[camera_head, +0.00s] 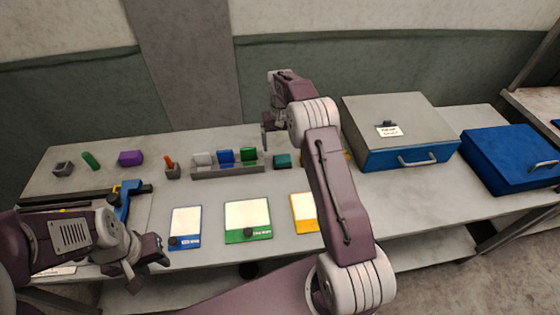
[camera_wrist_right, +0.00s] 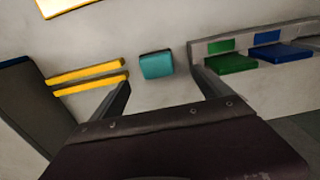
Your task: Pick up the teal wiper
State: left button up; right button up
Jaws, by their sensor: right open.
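The teal wiper (camera_head: 282,160) is a small block lying on the table, just right of the rack of coloured pieces. In the right wrist view the teal wiper (camera_wrist_right: 156,65) lies beyond and between my two finger tips, with nothing touching it. My right gripper (camera_head: 272,143) is open and empty, above the table near the wiper; its fingers (camera_wrist_right: 163,86) also show in the right wrist view. My left gripper (camera_head: 147,262) hangs at the table's front left; its jaw opening is not clear.
A grey rack (camera_head: 228,172) holds white, blue and green pieces close left of the wiper. Yellow bars (camera_wrist_right: 88,78) lie on its other side. A grey-blue case (camera_head: 410,157) stands at the right. Blue, green and yellow cards (camera_head: 248,215) lie in front.

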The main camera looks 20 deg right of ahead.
aim_at(282, 158)
jog(key=f, duration=0.2)
jog(key=d+f, duration=0.1)
jog(key=f, duration=0.1)
jog(key=shift+w+d, duration=0.15)
jog(key=f, duration=0.1)
jog(key=f+p, duration=0.1)
jog(key=f, duration=0.2)
jog(key=shift+s+a+f+p, duration=0.25)
jog(key=shift+a+f+p, duration=0.1)
jog(key=shift+p, duration=0.05)
jog(key=shift+w+d+f, duration=0.1)
jog(key=shift+d+f, duration=0.05)
jog(key=shift+f, duration=0.05)
jog(key=c, duration=1.5)
pick_arm(q)
jog(key=shift+w+d+r, duration=0.1)
jog(key=shift+d+r, duration=0.15)
jog(key=shift+r, duration=0.25)
jog(key=shift+w+d+r, duration=0.1)
jog(key=shift+d+r, duration=0.1)
jog(key=shift+r, duration=0.25)
pick_arm(e)
jog(key=shift+c, duration=0.2)
jog(key=shift+r, duration=0.15)
